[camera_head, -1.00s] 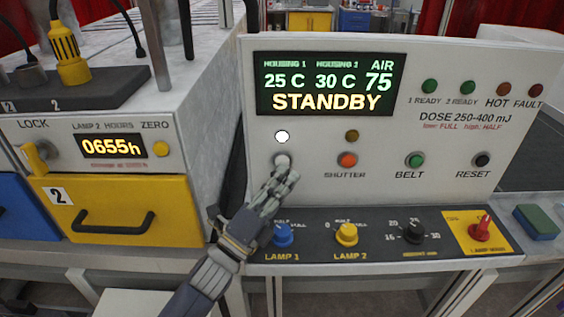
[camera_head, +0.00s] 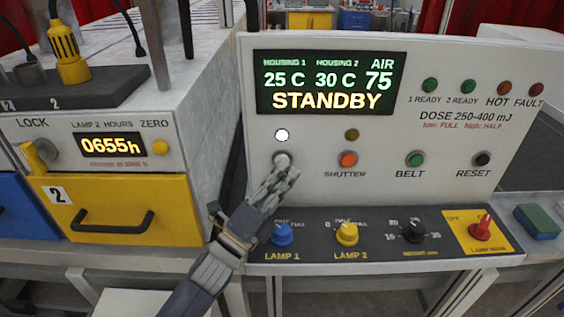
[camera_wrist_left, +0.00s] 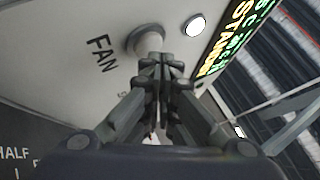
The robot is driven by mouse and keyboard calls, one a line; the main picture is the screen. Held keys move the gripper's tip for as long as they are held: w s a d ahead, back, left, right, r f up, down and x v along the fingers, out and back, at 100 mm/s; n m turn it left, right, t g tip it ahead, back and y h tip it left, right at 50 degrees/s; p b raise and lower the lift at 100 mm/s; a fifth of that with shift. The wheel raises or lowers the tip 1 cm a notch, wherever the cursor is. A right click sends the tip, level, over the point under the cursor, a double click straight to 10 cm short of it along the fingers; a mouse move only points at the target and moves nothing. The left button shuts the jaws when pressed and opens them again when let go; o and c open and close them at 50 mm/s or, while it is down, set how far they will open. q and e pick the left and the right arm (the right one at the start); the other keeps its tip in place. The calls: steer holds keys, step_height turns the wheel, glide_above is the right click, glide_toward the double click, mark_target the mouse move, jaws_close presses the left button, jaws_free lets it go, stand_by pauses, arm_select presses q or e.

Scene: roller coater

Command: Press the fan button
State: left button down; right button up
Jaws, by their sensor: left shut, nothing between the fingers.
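The fan button (camera_head: 282,158) is a pale round button on the white control panel (camera_head: 400,195), under a lit white lamp (camera_head: 282,135). In the left wrist view the button (camera_wrist_left: 148,38) shows beside the label FAN, with the lamp (camera_wrist_left: 196,25) to its right. My left gripper (camera_head: 288,172) is shut and empty, with its fingertips right at the button's lower edge in the head view. In the wrist view the fingertips (camera_wrist_left: 162,60) overlap the button's front; I cannot tell whether they touch it. My right gripper is not in view.
The display (camera_head: 325,85) reads STANDBY, AIR 75. Shutter (camera_head: 348,159), belt (camera_head: 415,159) and reset (camera_head: 482,159) buttons lie to the right. Lamp knobs (camera_head: 346,233) sit on the dark ledge below. A yellow drawer (camera_head: 115,205) stands at the left.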

arm_select(q)
steer(key=shift+w, duration=0.45)
stand_by(0.7)
steer(key=shift+s, duration=0.85)
steer(key=s+p, duration=0.1)
steer(key=s, duration=0.4)
stand_by(0.4)
stand_by(0.5)
